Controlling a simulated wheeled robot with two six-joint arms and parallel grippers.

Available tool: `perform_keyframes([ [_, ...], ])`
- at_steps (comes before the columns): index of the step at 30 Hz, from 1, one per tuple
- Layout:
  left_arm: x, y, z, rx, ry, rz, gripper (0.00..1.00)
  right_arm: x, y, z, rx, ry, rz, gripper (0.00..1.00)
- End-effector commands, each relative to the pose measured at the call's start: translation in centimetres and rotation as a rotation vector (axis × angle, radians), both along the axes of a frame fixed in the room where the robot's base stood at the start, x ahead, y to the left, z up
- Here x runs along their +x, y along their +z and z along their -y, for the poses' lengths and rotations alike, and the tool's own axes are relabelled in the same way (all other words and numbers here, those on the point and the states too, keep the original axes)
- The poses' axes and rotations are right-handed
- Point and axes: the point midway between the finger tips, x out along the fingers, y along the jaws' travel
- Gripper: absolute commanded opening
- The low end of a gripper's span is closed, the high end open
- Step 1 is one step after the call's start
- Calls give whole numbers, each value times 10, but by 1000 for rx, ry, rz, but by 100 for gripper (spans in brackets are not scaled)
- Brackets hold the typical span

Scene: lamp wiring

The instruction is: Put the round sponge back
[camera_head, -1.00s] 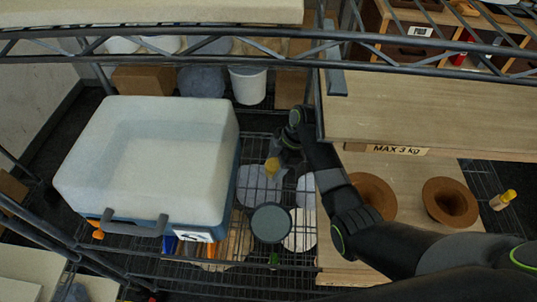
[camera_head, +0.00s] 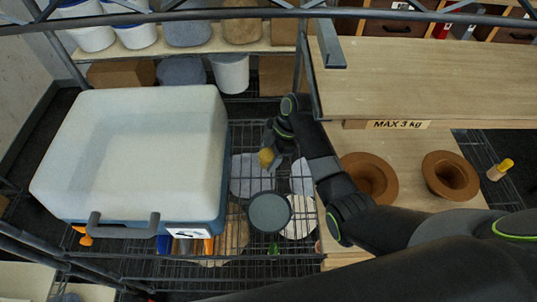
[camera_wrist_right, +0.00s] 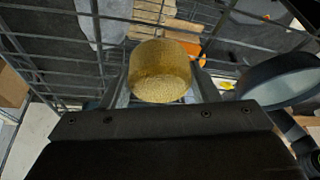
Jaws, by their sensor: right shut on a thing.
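The round sponge is a small yellow cylinder (camera_head: 266,157). It also shows large in the right wrist view (camera_wrist_right: 161,72), between the two fingers. My right gripper (camera_head: 272,150) is shut on the sponge and holds it above the wire shelf (camera_head: 262,268). In the right wrist view my right gripper (camera_wrist_right: 160,88) has one finger on each side of the sponge. My left gripper is not in view.
A cooler box with a white lid (camera_head: 135,140) stands left of the gripper. A round dark-rimmed dish (camera_head: 269,213) lies below it. Two brown funnel-like pieces (camera_head: 450,177) sit on the wooden board at right, under a higher board (camera_head: 430,90).

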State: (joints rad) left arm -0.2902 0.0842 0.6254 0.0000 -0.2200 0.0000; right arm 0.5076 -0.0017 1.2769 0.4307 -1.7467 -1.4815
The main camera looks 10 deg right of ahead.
Motion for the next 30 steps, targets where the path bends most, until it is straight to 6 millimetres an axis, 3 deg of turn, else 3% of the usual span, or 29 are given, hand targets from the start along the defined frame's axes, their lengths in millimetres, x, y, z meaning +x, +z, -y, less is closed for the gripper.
perform_keyframes([
  [1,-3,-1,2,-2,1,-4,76,0,-1,0,0,0,0,57],
  [6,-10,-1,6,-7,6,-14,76,0,-1,0,0,0,0,77],
  [14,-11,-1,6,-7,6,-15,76,0,0,0,0,0,0,77],
  [20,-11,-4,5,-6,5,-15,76,2,16,6,0,-1,4,77],
  [25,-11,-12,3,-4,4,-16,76,4,51,21,-2,0,8,77],
  [30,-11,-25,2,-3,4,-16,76,8,44,63,-5,-4,-1,77],
])
